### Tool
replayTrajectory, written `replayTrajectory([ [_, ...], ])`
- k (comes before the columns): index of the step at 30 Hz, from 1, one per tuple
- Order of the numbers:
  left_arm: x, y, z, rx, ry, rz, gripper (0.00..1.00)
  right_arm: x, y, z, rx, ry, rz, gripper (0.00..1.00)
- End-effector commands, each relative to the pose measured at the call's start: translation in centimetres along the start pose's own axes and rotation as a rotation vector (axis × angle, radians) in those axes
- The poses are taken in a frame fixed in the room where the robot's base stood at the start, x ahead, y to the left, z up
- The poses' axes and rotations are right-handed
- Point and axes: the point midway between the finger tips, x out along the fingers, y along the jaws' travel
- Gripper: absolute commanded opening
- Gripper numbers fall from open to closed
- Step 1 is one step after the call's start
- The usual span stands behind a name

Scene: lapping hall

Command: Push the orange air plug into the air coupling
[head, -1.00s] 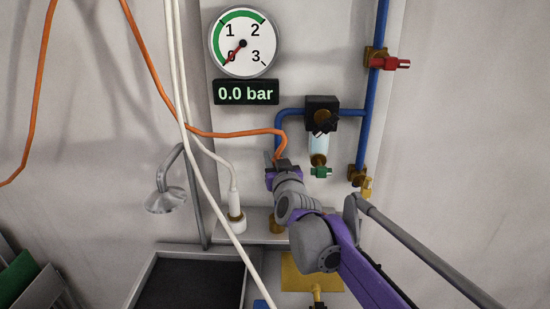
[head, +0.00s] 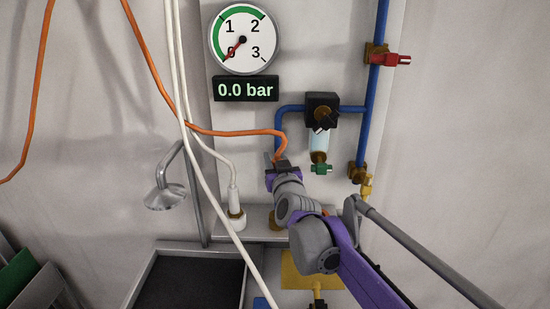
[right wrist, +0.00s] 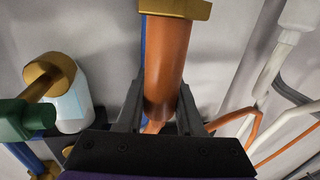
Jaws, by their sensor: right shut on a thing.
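The orange air plug (right wrist: 168,62) is a smooth orange cylinder between the fingers of my right gripper (right wrist: 160,100). A brass end shows at the top edge of the right wrist view. I cannot tell there whether this brass is the plug's own or the coupling. In the head view my right gripper (head: 279,162) is in front of the wall, with the orange hose running into it; it hides the plug. A brass fitting (head: 276,223) on the ledge below, probably the air coupling, is partly covered by my arm. My left gripper is out of view.
A white plug (head: 235,205) with a white hose stands left of the brass fitting. A filter (head: 320,142) with a green valve is to the right, on blue pipe (head: 366,130). The gauge (head: 243,40) reads zero. A dark sink (head: 185,280) lies below left.

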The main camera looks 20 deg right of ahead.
Motion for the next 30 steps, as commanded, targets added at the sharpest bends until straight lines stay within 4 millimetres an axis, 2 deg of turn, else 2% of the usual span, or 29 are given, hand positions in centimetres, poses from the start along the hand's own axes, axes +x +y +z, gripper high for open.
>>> replayTrajectory([
  [30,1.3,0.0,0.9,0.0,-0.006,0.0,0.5,0.0,0.0,2.6,0.0,0.0,0.0,0.0],
])
